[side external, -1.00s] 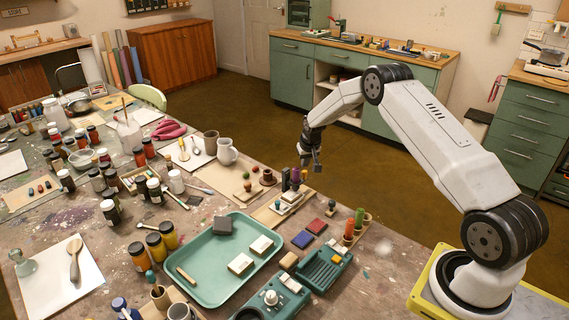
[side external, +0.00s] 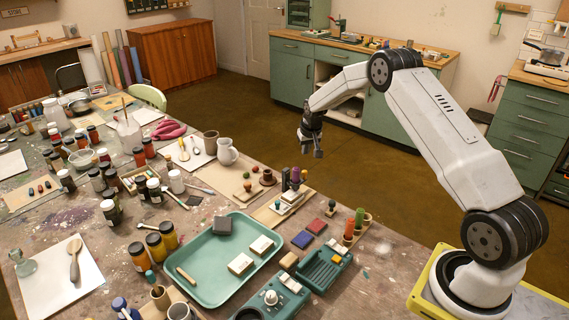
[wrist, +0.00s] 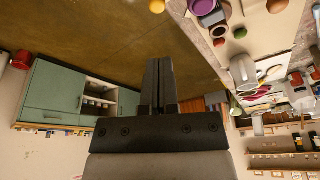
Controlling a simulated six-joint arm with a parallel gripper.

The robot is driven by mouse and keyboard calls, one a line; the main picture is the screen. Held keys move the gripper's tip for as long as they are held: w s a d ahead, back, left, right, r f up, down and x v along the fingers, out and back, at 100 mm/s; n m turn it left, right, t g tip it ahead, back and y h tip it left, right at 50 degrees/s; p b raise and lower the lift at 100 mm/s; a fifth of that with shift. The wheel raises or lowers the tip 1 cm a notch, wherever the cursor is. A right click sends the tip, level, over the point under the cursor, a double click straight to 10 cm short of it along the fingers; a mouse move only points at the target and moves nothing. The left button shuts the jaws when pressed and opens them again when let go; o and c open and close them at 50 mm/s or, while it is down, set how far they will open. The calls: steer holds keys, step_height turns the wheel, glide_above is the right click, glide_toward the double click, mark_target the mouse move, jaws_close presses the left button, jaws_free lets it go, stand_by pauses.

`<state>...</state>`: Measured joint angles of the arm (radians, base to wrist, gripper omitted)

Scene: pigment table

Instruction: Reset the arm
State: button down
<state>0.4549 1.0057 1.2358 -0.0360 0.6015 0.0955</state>
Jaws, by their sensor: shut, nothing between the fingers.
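My gripper (side external: 318,154) hangs in the air past the far right edge of the pigment table, over the open floor. Its fingers point down in the side external view. In the wrist view my gripper (wrist: 159,64) shows its two dark fingers together, with nothing between them. The table (side external: 215,210) lies to the left of and below the gripper, and the gripper touches nothing.
The table edge nearest my gripper holds a board with colored knobs (side external: 293,180), a mug (side external: 227,151) and a small brown cup (side external: 268,177). A teal tray (side external: 205,292) lies further forward. Green cabinets (side external: 291,80) stand behind, across clear floor.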

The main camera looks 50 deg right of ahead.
stand_by(0.3)
steer(key=s+a+r+n, duration=0.2)
steer(key=s+a+r, duration=0.25)
steer(key=a, duration=0.45)
steer(key=s+a+r+n, duration=0.1)
steer(key=s+a+r, duration=0.2)
steer(key=s+a, duration=0.45)
steer(key=s+a+n, duration=0.1)
steer(key=s+a, duration=0.4)
steer(key=s, duration=0.2)
steer(key=s+a+r+n+y, duration=0.1)
steer(key=s+a+n, duration=0.1)
steer(key=s+a, duration=0.4)
steer(key=s, duration=0.2)
steer(key=shift+s+r+y, duration=0.15)
steer(key=shift+s+y, duration=0.15)
